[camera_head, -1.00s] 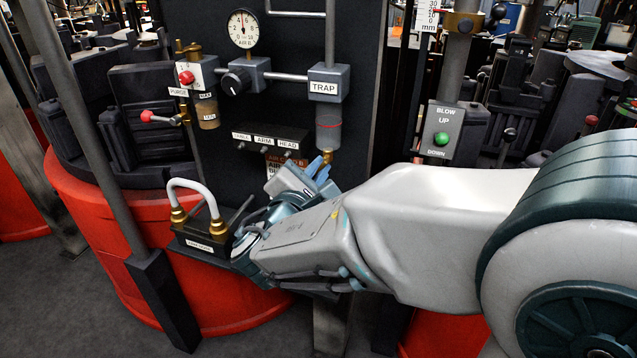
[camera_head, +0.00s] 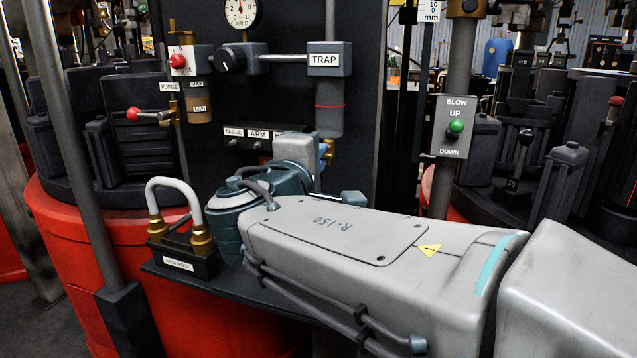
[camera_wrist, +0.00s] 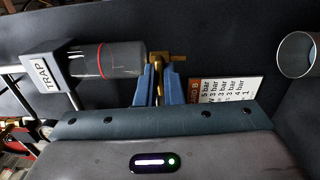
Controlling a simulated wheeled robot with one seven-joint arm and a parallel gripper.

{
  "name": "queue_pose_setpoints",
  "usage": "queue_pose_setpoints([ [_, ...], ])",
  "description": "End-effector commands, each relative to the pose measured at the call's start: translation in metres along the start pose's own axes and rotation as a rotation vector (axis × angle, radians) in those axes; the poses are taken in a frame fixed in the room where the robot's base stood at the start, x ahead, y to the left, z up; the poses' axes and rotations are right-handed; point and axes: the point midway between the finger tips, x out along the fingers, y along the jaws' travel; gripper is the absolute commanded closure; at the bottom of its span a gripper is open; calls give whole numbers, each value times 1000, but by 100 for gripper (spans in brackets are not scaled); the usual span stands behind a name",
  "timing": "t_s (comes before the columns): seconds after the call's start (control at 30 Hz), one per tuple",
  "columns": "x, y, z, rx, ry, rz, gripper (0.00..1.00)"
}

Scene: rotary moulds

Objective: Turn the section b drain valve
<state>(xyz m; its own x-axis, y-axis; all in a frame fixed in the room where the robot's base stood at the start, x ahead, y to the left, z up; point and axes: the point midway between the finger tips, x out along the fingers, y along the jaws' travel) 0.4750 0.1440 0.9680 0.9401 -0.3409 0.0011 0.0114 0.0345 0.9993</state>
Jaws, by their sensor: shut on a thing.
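The brass drain valve (camera_wrist: 158,62) sits on the end of the trap's clear bowl (camera_wrist: 110,59) in the wrist view. In the head view the bowl (camera_head: 329,108) hangs below the block labelled TRAP (camera_head: 325,59), with a bit of the brass valve (camera_head: 327,147) under it. My gripper (camera_wrist: 157,80) has its blue fingers on both sides of the valve's narrow brass handle and is shut on it. In the head view my wrist and arm hide most of the gripper (camera_head: 323,160) and the valve's lower part.
A printed pressure card (camera_wrist: 224,90) is beside the valve on the dark panel. A round open cup (camera_wrist: 296,54) is at the right. A hose loop (camera_head: 176,186) stands left of my wrist. A grey post (camera_head: 455,95) with a blow switch (camera_head: 452,128) stands at the right.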

Motion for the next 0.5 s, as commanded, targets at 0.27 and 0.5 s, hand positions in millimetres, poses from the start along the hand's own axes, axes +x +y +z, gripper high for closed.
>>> queue_pose_setpoints([
  [0.27,0,-3,0,101,0,-2,100],
  [0.5,0,-1,0,125,0,-3,100],
])
